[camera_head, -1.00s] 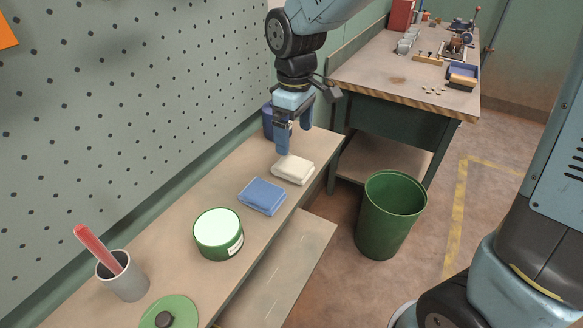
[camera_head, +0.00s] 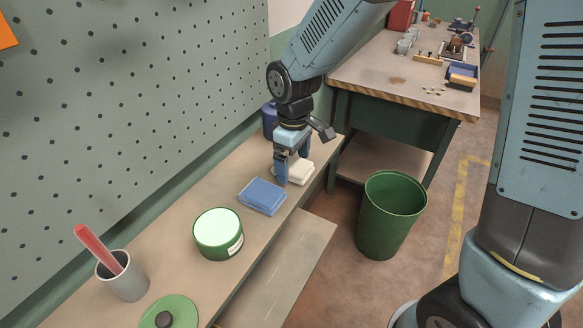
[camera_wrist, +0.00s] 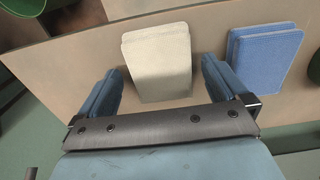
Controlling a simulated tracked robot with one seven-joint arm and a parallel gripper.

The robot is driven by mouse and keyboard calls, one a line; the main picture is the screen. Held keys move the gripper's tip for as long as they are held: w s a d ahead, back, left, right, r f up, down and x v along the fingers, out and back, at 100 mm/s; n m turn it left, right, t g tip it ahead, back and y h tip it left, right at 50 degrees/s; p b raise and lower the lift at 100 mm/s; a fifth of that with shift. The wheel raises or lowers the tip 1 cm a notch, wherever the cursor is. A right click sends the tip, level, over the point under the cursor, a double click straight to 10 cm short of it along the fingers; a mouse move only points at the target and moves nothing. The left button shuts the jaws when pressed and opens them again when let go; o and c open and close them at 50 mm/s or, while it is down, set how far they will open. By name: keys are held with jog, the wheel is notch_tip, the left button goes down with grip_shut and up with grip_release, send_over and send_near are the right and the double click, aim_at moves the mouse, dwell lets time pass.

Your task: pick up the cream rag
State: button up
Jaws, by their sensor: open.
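The cream rag (camera_head: 300,171) is a folded pad lying on the narrow shelf along the pegboard, partly hidden behind my gripper (camera_head: 292,173) in the head view. In the wrist view the cream rag (camera_wrist: 158,62) lies between the two blue fingers of my gripper (camera_wrist: 160,90), with a gap on each side. My gripper is open, low over the rag, and holds nothing. I cannot tell whether the fingertips touch the shelf.
A folded blue rag (camera_head: 262,196) lies beside the cream one, at its right in the wrist view (camera_wrist: 264,58). A green tin (camera_head: 218,234), a grey cup (camera_head: 124,277) and a green lid (camera_head: 170,314) stand farther along. A dark blue container (camera_head: 270,121) stands behind my gripper. A green bin (camera_head: 390,215) is on the floor.

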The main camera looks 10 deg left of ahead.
aim_at(294, 164)
jog(key=c, duration=1.1)
jog(key=shift+r, duration=0.55)
notch_tip(294, 164, up, 3)
jog(key=shift+s+d+f, duration=0.1)
jog(key=shift+f, duration=0.1)
jog(key=s+d+r, duration=0.8)
jog(key=s+r, duration=0.1)
jog(key=s, duration=0.2)
jog(key=shift+r, duration=0.2)
jog(key=shift+d, duration=0.1)
